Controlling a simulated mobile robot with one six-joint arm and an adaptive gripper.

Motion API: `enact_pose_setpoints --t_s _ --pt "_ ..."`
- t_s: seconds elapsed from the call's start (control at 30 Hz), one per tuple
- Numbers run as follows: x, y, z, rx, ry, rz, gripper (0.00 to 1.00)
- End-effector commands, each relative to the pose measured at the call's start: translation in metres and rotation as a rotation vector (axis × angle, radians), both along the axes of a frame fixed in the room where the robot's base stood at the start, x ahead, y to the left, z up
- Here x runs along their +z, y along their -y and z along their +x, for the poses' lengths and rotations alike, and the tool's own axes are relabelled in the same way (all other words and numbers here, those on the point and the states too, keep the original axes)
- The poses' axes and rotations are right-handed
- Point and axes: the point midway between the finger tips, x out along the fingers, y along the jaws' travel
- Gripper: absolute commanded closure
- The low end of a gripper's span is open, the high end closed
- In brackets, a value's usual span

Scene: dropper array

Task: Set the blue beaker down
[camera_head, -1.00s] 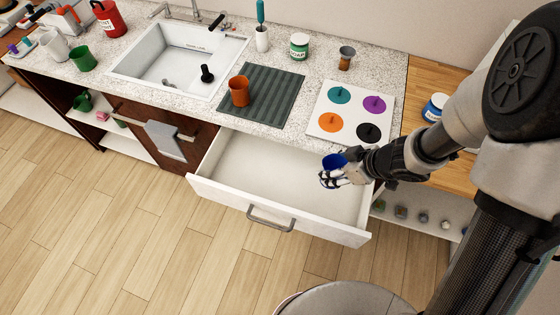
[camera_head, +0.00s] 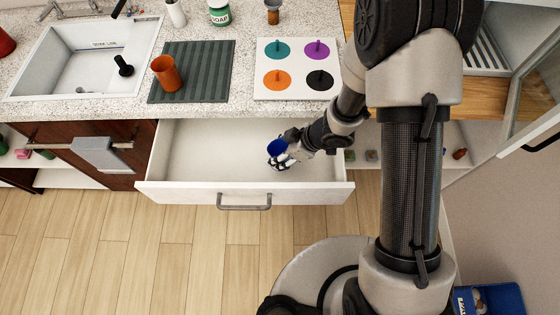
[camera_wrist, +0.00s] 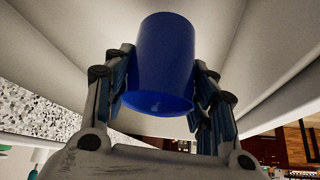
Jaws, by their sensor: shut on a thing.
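The blue beaker (camera_head: 277,148) is in my gripper (camera_head: 283,161), over the open white drawer (camera_head: 190,160). In the wrist view the blue beaker (camera_wrist: 165,65) sits between both fingers of my gripper (camera_wrist: 170,95), which touch its sides. I cannot tell whether its base touches the drawer floor. My fingers and wrist hide part of the beaker in the head view.
A white board (camera_head: 299,86) with teal, purple, orange and black discs lies on the counter. An orange cup (camera_head: 166,73) stands on a dark ribbed mat (camera_head: 212,75) by the sink (camera_head: 70,75). The drawer's left part is empty.

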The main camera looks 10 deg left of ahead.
Motion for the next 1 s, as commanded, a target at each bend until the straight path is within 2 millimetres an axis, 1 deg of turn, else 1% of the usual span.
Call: enact_pose_setpoints --t_s 0.13,0.23,0.33,0.6,0.73,0.77,1.0 --pt "-0.014 0.0 0.0 -0.002 -0.001 0.0 0.77" --pt "-0.031 0.0 0.0 -0.001 -0.002 -0.001 0.77" --pt "-0.044 0.0 0.0 -0.001 -0.001 0.0 0.77" --pt "-0.043 0.0 0.0 -0.001 0.0 0.0 0.77" --pt "-0.047 0.0 0.0 -0.002 -0.001 0.0 0.77" --pt "-0.046 0.0 0.0 -0.002 0.0 0.0 0.46" --pt "-0.046 0.0 0.0 -0.001 0.0 0.0 0.3"
